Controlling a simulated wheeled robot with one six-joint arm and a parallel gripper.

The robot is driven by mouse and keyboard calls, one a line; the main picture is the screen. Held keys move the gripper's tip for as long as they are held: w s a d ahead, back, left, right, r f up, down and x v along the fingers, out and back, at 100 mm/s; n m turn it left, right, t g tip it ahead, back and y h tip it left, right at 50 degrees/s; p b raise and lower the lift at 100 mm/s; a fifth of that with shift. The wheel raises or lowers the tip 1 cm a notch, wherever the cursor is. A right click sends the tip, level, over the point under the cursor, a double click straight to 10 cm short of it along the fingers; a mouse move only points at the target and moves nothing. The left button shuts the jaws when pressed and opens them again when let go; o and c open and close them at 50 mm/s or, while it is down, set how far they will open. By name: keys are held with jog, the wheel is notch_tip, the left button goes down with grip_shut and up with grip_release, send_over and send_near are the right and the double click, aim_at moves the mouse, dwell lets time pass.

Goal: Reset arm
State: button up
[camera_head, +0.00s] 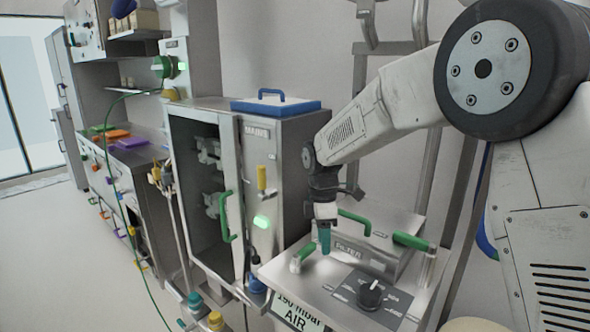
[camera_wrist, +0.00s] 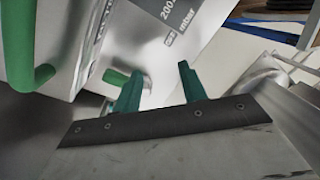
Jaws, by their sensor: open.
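My gripper (camera_head: 325,240) hangs down in the head view, in front of the metal filter box and above the top of the steel unit. Its green fingers also show in the wrist view (camera_wrist: 158,88), spread apart with nothing between them. My white arm reaches in from the right and bends down at the wrist. In the wrist view, a pale panel marked "200 mbar" lies beyond the fingers. I cannot tell from the head view whether the fingertips touch anything.
The filter box (camera_head: 372,245) has a green handle (camera_head: 354,222) near my gripper. A black dial (camera_head: 371,294) sits on the panel below. An open steel cabinet (camera_head: 205,200) with a blue-edged lid (camera_head: 276,106) stands left. Open floor (camera_head: 70,260) lies far left.

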jog(key=s+d+r+m+t, duration=0.1)
jog(key=s+d+r+m, duration=0.2)
jog(key=s, duration=0.9)
jog(key=s+d+r+m+t, duration=0.1)
jog(key=s+d+r+m, duration=0.3)
jog(key=s+d+m, duration=0.5)
jog(key=s+d+r+m+t, duration=0.1)
jog(key=s+d+r+m, duration=0.3)
jog(key=s, duration=1.1)
jog(key=d+m, duration=0.2)
jog(key=d, duration=0.1)
jog(key=shift+d+m+y, duration=0.15)
jog(key=shift+m+y, duration=0.15)
jog(key=shift+m, duration=0.1)
